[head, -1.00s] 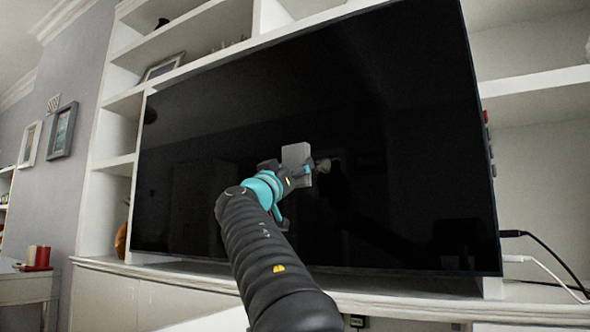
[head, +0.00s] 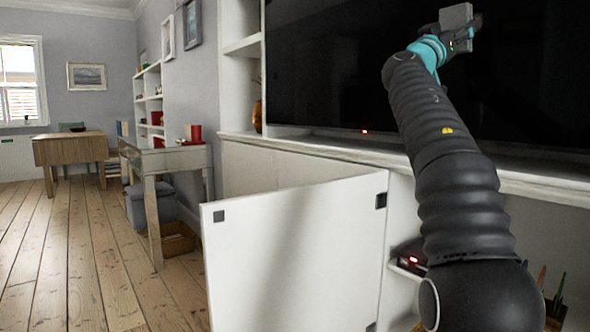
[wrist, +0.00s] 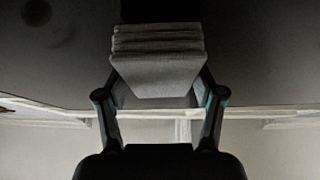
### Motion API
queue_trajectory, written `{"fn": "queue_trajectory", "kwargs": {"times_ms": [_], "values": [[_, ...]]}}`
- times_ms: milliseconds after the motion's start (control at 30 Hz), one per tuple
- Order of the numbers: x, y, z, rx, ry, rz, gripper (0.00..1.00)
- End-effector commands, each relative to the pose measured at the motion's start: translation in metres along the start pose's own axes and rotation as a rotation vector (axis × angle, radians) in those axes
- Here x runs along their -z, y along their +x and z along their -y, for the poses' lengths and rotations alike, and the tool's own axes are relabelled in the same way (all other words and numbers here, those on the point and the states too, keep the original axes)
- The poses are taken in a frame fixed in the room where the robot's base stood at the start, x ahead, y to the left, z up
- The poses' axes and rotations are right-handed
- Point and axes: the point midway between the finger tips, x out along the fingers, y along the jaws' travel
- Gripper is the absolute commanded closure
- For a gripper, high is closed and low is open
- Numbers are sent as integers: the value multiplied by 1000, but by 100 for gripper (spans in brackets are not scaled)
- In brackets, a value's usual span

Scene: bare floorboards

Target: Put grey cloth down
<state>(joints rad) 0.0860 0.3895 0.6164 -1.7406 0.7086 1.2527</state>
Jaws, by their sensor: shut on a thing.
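The grey cloth (head: 456,16) is a small folded stack held up in front of the dark television screen in the head view. It also shows in the wrist view (wrist: 157,70), with several folded layers between the two fingers. My gripper (head: 462,32) is shut on it, near the top of the head view. The cloth is clear of the cabinet top. In the wrist view the dark screen lies close behind the cloth; I cannot tell whether they touch.
The large television (head: 330,75) stands on a white cabinet top (head: 330,146). A white cabinet door (head: 295,255) hangs open below it. A narrow side table (head: 165,157) with red items stands to the left, and a wooden table (head: 70,150) farther back. The floorboards (head: 85,260) at left are clear.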

Motion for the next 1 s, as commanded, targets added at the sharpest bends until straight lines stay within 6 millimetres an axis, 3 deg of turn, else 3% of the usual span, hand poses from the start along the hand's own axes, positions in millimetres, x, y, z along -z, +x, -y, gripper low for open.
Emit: {"fn": "queue_trajectory", "kwargs": {"times_ms": [533,1000], "values": [[-3,4,0,0,1,-1,60],[26,-44,0,2,2,0,60]]}}
